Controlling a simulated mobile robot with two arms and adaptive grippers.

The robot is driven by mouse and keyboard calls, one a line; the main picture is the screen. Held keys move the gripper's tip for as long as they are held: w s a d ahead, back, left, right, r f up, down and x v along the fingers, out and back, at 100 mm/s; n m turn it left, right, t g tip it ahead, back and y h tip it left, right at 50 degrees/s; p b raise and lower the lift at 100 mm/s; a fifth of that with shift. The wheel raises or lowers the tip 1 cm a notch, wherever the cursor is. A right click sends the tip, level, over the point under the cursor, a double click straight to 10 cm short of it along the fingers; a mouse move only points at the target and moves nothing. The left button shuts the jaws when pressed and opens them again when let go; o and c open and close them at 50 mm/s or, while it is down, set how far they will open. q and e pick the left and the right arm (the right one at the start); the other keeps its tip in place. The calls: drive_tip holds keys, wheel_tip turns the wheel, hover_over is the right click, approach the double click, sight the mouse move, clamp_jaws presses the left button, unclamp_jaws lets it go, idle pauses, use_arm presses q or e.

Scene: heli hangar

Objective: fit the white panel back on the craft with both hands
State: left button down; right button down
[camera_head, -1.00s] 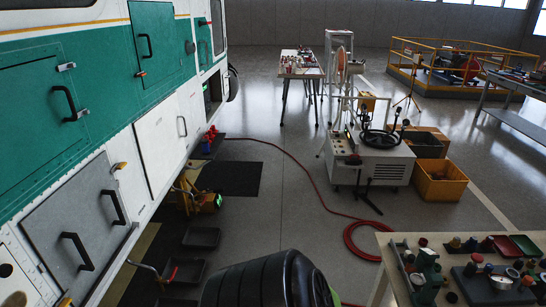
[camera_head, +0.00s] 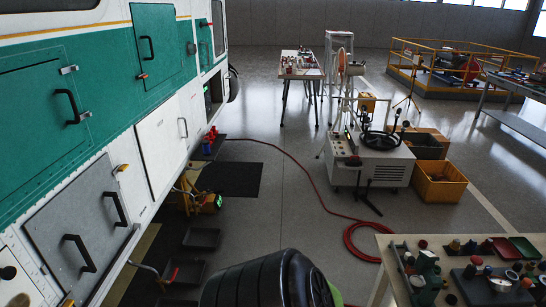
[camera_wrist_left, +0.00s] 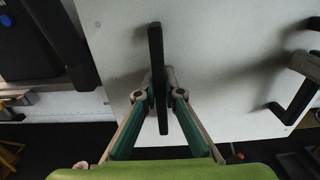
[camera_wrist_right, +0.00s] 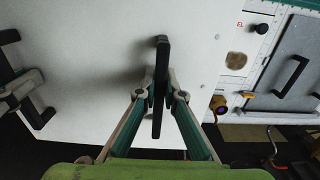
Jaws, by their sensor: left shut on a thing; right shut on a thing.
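The white panel (camera_wrist_left: 225,60) fills most of the left wrist view and also the left part of the right wrist view (camera_wrist_right: 90,60). It has two black bar handles. My left gripper (camera_wrist_left: 158,94) is shut on one handle (camera_wrist_left: 155,45). My right gripper (camera_wrist_right: 155,94) is shut on the other handle (camera_wrist_right: 162,52). The craft (camera_head: 160,150) stands along the left of the head view, white and green. The panel and both grippers are outside the head view. In the right wrist view the panel's right edge lies close beside the craft's side; I cannot tell whether it is seated.
A grey door (camera_wrist_right: 290,70) with a black handle is right of the panel, with a black knob (camera_wrist_right: 262,28) and a brown disc (camera_wrist_right: 236,61) between. A red hose (camera_head: 325,205) lies on the floor. A cluttered table (camera_head: 385,245) stands at right.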

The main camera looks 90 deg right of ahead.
use_arm(q)
drive_tip(key=shift+s, duration=0.65)
use_arm(e)
drive_tip(key=shift+s, duration=0.65)
use_arm(q)
drive_tip(key=shift+w, duration=0.1)
use_arm(e)
drive_tip(key=shift+w, duration=0.15)
